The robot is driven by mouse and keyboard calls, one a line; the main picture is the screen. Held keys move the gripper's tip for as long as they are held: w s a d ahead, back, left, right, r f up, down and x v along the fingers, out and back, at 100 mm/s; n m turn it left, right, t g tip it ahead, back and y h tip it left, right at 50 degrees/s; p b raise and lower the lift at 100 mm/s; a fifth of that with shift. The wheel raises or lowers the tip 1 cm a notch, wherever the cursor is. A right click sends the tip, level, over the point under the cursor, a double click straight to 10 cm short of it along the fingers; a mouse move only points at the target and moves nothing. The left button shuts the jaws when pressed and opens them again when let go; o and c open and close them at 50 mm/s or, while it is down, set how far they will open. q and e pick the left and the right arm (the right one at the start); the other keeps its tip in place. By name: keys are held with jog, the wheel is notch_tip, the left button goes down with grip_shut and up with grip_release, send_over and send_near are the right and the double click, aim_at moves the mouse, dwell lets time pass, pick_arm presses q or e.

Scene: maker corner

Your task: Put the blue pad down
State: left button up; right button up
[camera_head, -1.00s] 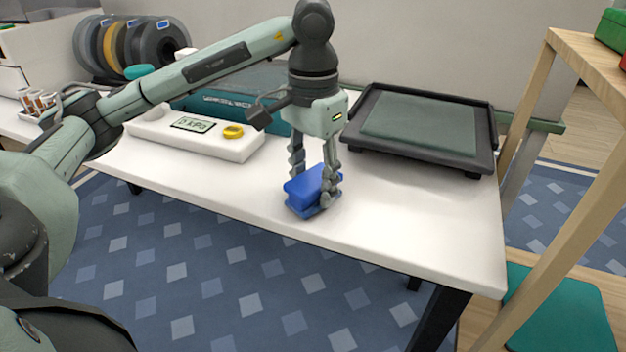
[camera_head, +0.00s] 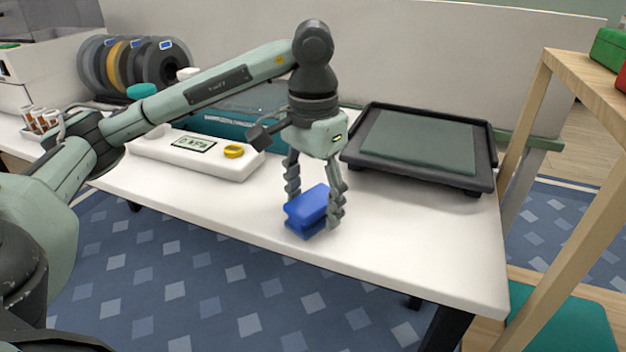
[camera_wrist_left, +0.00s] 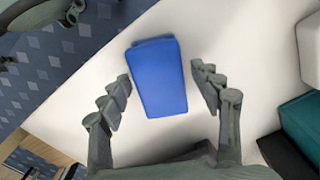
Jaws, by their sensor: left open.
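The blue pad (camera_head: 308,211) rests on the white table (camera_head: 400,240) near its front edge. In the left wrist view the pad (camera_wrist_left: 158,78) lies between the two fingers, with a gap on the right side and a narrow one on the left. My left gripper (camera_head: 314,210) points down over the pad, its fingers spread on either side of it. It is open. My right gripper is not in view.
A black tray-like device with a grey-green top (camera_head: 425,140) stands at the back right. The table is clear to the pad's right.

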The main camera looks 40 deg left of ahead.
aim_at(314, 199)
pick_arm(q)
jog(key=shift+r, duration=0.55)
notch_tip(314, 199, up, 4)
jog(key=shift+p, duration=0.45)
notch_tip(314, 199, up, 7)
jog(key=p, duration=0.2)
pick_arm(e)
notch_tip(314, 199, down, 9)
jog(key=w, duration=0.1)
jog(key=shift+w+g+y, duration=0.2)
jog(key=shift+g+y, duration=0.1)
pick_arm(q)
jog(key=shift+s, duration=0.1)
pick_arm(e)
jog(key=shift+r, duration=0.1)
